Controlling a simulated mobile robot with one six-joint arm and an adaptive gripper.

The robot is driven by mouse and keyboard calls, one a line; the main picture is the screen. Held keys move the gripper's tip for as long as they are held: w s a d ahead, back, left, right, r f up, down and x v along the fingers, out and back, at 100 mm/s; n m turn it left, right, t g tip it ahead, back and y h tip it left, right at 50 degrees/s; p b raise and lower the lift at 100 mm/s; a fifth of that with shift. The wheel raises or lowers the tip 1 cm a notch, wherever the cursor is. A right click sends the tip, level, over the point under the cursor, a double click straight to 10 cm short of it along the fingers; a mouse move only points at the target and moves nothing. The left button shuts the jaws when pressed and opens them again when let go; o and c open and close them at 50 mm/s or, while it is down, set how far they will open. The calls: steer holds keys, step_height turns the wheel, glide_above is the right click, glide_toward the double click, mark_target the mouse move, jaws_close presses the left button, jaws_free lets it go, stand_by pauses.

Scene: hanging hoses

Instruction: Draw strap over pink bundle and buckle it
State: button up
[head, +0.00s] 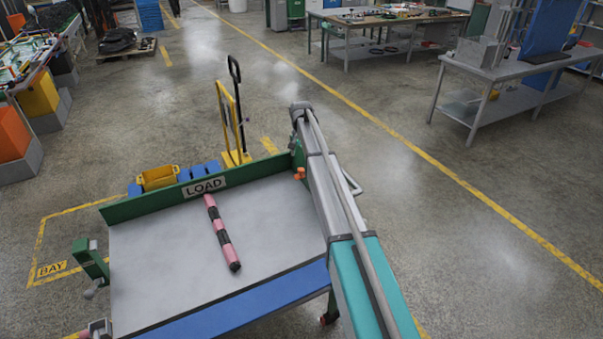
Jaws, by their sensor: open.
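The pink bundle (214,217) is a long, thin roll with black bands. It lies on the grey top of a table (150,260), running from below the LOAD sign (205,187) toward the table's front edge. I cannot make out a separate strap or a buckle. A small orange piece (299,174) shows at the table's back right corner, close beside my arm; I cannot tell what it is. My arm rises from the bottom right along the table's right side. My gripper does not show.
A green back rail edges the table, and a blue strip (240,303) runs along its front. A green bracket (90,262) stands at the left. Behind the table are a yellow bin (158,177) and a yellow cart (232,125). The floor to the right is open.

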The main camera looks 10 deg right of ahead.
mark_target(301, 169)
steer(key=shift+f+b, duration=3.3)
steer(key=shift+f, duration=0.25)
jaws_close()
steer(key=shift+d, duration=0.2)
steer(key=shift+a, duration=0.15)
